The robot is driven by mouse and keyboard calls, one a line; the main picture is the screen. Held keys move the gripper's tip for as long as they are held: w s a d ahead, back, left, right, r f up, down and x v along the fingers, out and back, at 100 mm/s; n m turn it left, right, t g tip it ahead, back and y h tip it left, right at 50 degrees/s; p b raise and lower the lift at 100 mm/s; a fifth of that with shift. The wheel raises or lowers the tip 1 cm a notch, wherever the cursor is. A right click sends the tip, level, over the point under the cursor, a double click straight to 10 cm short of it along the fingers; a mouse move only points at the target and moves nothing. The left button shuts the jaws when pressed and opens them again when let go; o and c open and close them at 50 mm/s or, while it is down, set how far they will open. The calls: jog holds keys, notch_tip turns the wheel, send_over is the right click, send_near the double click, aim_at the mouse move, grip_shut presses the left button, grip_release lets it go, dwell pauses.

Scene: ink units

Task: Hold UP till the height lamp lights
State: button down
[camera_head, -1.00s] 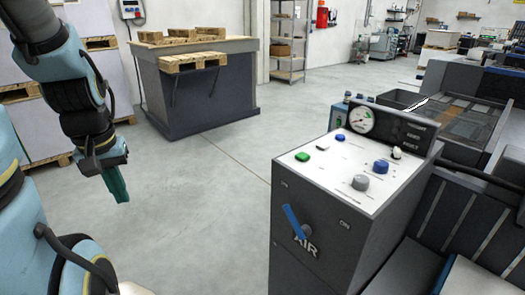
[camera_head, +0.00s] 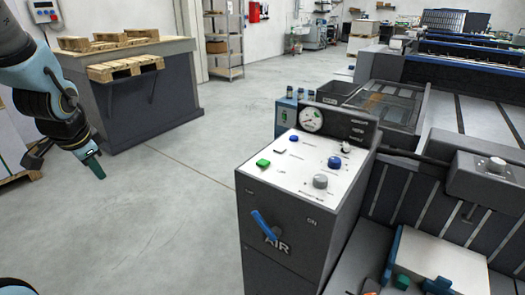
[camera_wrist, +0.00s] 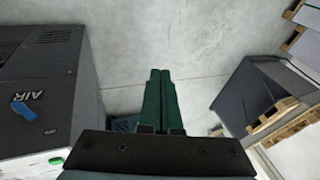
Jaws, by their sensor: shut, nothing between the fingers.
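The grey control console (camera_head: 300,215) stands in the middle of the head view with a white sloping top. On the top are a green button (camera_head: 263,163), a black one, a small blue one, a larger blue button (camera_head: 334,162) and a grey knob (camera_head: 320,181). Their labels are too small to read. Behind them a dark panel (camera_head: 358,128) carries a gauge and small labels; I cannot make out a lit lamp. My gripper (camera_head: 93,165), with green fingers, is far left of the console, over open floor. In the wrist view its fingers (camera_wrist: 160,75) are shut and empty.
A blue lever (camera_head: 263,224) marked AIR sits on the console's front. A dark bench (camera_head: 140,105) with wooden pallets stands at left behind my gripper. A large machine (camera_head: 470,90) fills the right. Bare floor lies between bench and console.

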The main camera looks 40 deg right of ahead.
jog(key=w+d+r+m+h+p, duration=0.2)
jog(key=d+r+m+h+p, duration=0.1)
jog(key=d+m, duration=0.75)
notch_tip(320, 180, up, 3)
jog(key=m+g+h+p, duration=0.5)
jog(key=m+p, duration=0.1)
jog(key=m, duration=1.5)
send_over(260, 163)
jog(key=shift+s, duration=0.15)
notch_tip(260, 163, down, 8)
jog(key=b, duration=0.7)
jog(key=shift+f, duration=0.1)
jog(key=shift+f+b, duration=0.3)
jog(key=shift+f, duration=0.1)
